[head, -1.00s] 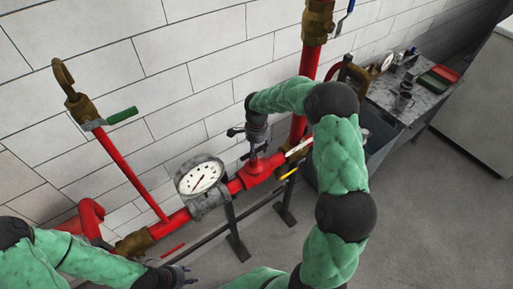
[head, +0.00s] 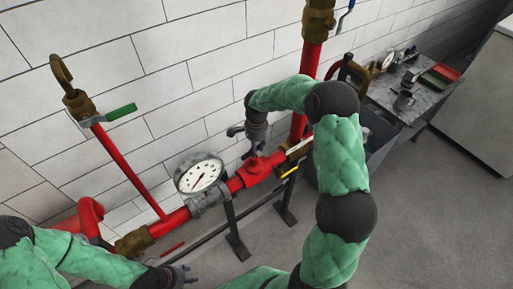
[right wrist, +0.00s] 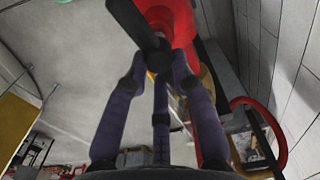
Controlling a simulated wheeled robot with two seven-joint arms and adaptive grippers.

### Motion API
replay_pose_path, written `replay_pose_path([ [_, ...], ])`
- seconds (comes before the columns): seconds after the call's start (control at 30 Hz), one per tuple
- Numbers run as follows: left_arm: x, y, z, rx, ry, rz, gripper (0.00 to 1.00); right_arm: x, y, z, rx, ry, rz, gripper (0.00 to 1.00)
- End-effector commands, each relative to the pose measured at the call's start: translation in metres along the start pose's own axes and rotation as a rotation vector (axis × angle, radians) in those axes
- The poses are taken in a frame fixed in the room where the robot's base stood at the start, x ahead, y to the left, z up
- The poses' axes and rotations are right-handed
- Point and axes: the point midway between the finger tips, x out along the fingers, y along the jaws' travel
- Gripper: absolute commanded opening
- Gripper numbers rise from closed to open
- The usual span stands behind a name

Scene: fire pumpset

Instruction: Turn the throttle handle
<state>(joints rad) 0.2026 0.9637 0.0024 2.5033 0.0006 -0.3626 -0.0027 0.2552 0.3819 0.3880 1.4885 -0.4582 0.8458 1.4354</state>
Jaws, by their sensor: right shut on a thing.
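The throttle handle (right wrist: 150,35) is a dark bar in front of the red pipe body (right wrist: 182,22) in the right wrist view. The fingers of my right gripper (right wrist: 160,75) are closed around its near end. In the head view, my right gripper (head: 256,147) points down just above the red valve body (head: 254,168), and the arm and fingers hide most of the handle. My left gripper (head: 183,274) is low at the bottom left, apart from the pipe; its finger opening is too small to judge.
A round white pressure gauge (head: 200,174) stands left of the valve body. A green lever (head: 121,112) is on the left riser, and a yellow lever (head: 290,171) is right of the valve. A grey bench (head: 385,98) stands at the back right. The floor at right is clear.

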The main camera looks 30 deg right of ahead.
Motion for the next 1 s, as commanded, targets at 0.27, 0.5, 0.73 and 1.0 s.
replay_pose_path([
  [0.27,0.017,-0.006,-0.001,0.000,0.000,0.000,0.40,0.002,-0.003,-0.001,-0.217,0.002,-0.001,0.00],
  [0.5,0.025,-0.009,-0.001,0.000,0.000,0.000,0.40,0.002,-0.005,-0.001,-0.417,0.002,-0.001,0.00],
  [0.73,0.030,-0.011,-0.001,0.000,0.000,0.000,0.40,0.001,-0.007,-0.001,-0.566,0.001,0.001,0.00],
  [1.0,0.033,-0.012,-0.001,0.000,0.000,0.000,0.40,0.001,-0.008,-0.001,-0.662,0.000,0.001,0.00],
])
